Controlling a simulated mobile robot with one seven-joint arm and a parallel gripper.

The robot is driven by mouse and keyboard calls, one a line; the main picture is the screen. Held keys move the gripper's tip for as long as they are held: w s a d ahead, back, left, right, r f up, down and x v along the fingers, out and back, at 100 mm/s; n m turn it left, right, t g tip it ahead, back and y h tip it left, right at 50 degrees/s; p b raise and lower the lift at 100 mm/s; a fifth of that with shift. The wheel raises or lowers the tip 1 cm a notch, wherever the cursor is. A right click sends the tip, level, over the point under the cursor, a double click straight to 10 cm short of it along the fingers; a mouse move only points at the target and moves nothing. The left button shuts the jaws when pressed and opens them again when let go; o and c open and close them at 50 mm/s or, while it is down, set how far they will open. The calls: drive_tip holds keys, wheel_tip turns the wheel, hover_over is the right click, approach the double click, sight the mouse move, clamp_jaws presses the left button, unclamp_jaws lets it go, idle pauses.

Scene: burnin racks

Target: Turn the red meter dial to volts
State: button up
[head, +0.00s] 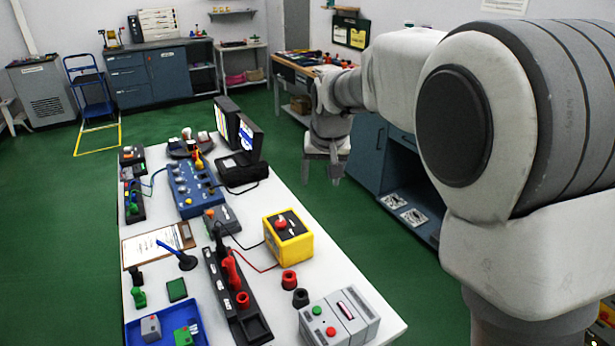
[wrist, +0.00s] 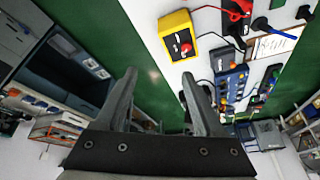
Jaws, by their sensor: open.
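The yellow meter (head: 288,242) stands on the white table, with a dark top face and a red dial (head: 281,224). In the wrist view the meter (wrist: 166,26) is at the upper middle, with its red dial (wrist: 186,47) beyond my fingertips. The dial's markings and its setting are too small to read. My gripper (head: 335,178) is open and empty, beyond the table's right edge in the head view and apart from the meter. In the wrist view my gripper (wrist: 159,78) shows both fingers spread, with green floor and table edge between them.
Red and black leads run from the meter to a black rack (head: 224,290) on its left. A grey box with buttons (head: 339,318) and red and black caps (head: 289,280) stand in front.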

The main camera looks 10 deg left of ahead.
drive_tip(key=n, duration=0.1)
approach(281, 223)
drive_tip(key=p+x, duration=0.2)
drive_tip(key=x, duration=0.6)
clamp_jaws()
idle(0.4)
